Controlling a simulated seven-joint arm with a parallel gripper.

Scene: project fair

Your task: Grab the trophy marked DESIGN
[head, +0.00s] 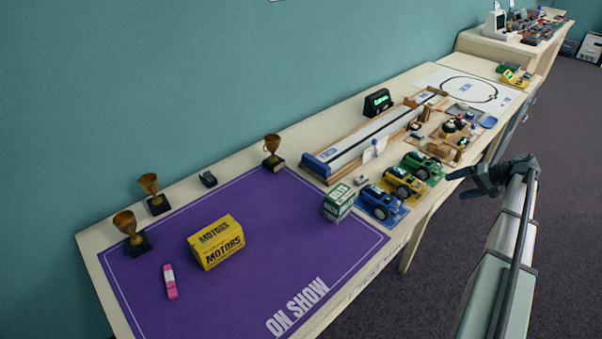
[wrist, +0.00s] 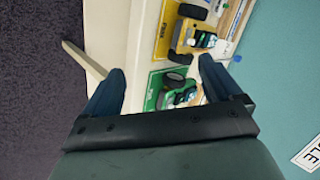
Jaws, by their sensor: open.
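Three gold trophies on dark bases stand along the back and left of the table. One trophy (head: 124,223) is at the front left, one trophy (head: 149,186) is just behind it, and one trophy (head: 272,143) is farther right, at the back corner of the purple mat. The markings on their bases are too small to read, so I cannot tell which says DESIGN. My gripper (head: 470,179) is at the right, off the table's front edge near the model cars and far from all the trophies. It is open and empty; its two fingers show in the wrist view (wrist: 157,82).
The purple mat (head: 190,305) holds a yellow MOTORS box (head: 216,243), a green and white box (head: 339,202) and a pink item (head: 170,281). A small dark object (head: 208,179) lies between trophies. Model cars (head: 404,182) and a wooden track (head: 370,135) fill the table's right part.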

